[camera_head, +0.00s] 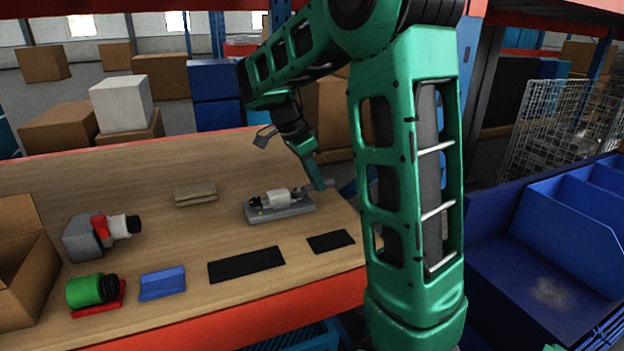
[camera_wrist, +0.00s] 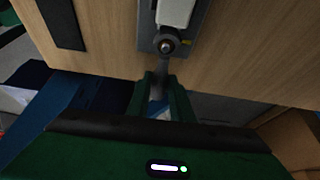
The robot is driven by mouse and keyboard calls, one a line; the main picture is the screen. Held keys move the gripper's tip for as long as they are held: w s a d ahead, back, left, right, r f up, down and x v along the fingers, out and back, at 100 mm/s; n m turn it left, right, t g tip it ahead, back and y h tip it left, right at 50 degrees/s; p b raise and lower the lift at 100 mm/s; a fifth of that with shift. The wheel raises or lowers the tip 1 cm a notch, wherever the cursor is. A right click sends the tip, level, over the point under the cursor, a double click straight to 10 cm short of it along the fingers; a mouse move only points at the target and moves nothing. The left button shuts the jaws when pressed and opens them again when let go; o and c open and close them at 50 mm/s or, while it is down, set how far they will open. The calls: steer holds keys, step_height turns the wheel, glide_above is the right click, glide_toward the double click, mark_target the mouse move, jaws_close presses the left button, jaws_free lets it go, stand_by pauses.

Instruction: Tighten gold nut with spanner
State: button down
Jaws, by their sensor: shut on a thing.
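My gripper (camera_wrist: 163,82) is shut on a grey spanner (camera_wrist: 162,70), whose shaft shows between the fingers in the wrist view. The spanner's far end reaches the end of the fixture, by a dark round fitting (camera_wrist: 167,46); I cannot tell whether its jaw is around the fitting or just below it. A small gold-yellow part (camera_wrist: 187,41), perhaps the gold nut, shows just right of the fitting. In the head view, the white-bodied scrubber assembly (camera_head: 281,197) lies on a grey base (camera_head: 290,211), and my gripper (camera_head: 322,184) is at its right end.
The wooden table (camera_head: 220,225) also carries two black mats (camera_head: 246,264) (camera_head: 331,242), a blue holder (camera_head: 162,283), a green cylinder (camera_head: 85,290), a grey-and-red device (camera_head: 88,238) and a brown pad (camera_head: 195,191). A cardboard box (camera_head: 25,262) stands left. Blue bins (camera_head: 570,225) are right.

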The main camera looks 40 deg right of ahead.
steer(key=shift+w+n+t, duration=0.25)
steer(key=shift+n+t, duration=0.05)
steer(key=shift+n, duration=0.4)
steer(key=shift+r, duration=0.95)
steer(key=shift+r, duration=0.7)
